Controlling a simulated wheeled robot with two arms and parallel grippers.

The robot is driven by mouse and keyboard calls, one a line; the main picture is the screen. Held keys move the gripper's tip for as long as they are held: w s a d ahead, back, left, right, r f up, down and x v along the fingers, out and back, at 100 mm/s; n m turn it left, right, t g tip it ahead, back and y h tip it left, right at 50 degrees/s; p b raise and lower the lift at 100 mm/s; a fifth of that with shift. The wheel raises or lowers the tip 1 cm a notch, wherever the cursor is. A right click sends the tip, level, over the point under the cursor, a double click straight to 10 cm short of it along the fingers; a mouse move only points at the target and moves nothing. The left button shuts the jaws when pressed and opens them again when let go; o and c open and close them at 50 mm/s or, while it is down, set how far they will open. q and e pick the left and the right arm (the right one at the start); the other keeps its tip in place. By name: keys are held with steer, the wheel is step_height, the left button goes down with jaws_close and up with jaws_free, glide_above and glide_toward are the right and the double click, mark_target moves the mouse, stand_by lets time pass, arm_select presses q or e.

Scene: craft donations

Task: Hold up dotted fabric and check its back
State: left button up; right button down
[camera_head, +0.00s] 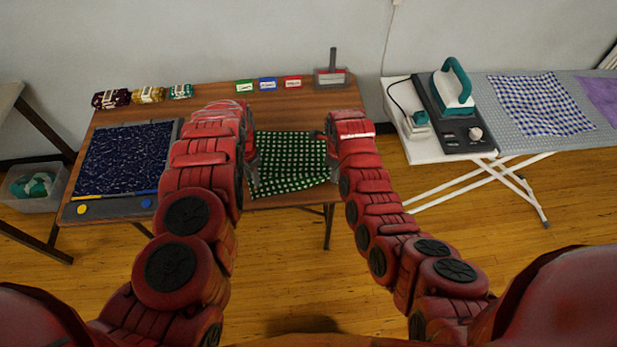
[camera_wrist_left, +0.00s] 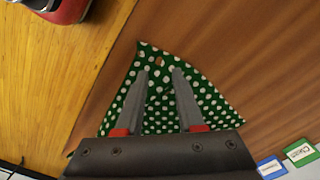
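The green fabric with white dots (camera_head: 290,160) lies at the front edge of the wooden table, between my two grippers. In the left wrist view the dotted fabric (camera_wrist_left: 160,95) lies under and between my left gripper's fingers, with a small brown spot or hole near its far edge. My left gripper (camera_wrist_left: 159,71) has its fingers apart, over the fabric; I see nothing clamped between them. In the head view the left gripper (camera_head: 252,172) is at the fabric's left side. My right gripper (camera_head: 331,160) is at its right side, mostly hidden by its arm. The fabric's back is hidden.
A dark blue patterned cloth (camera_head: 125,158) lies on a board at the table's left. Fabric rolls (camera_head: 149,95), green, blue and red cards (camera_head: 267,84) and a tray (camera_head: 331,78) stand at the back. An iron (camera_head: 453,88) and ironing board (camera_head: 500,132) are right. A bin (camera_head: 35,188) is left.

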arm_select(q)
steer(key=o, duration=1)
step_height(320, 180, up, 6)
steer(key=p, duration=0.3)
steer(key=shift+f+p, duration=0.25)
steer(key=shift+p, duration=0.1)
arm_select(e)
step_height(320, 180, up, 4)
steer(key=shift+f, duration=0.15)
step_height(320, 180, up, 5)
steer(key=p, duration=0.4)
steer(key=shift+p, duration=0.4)
jaws_free()
steer(key=shift+f, duration=0.1)
arm_select(q)
step_height(320, 180, up, 12)
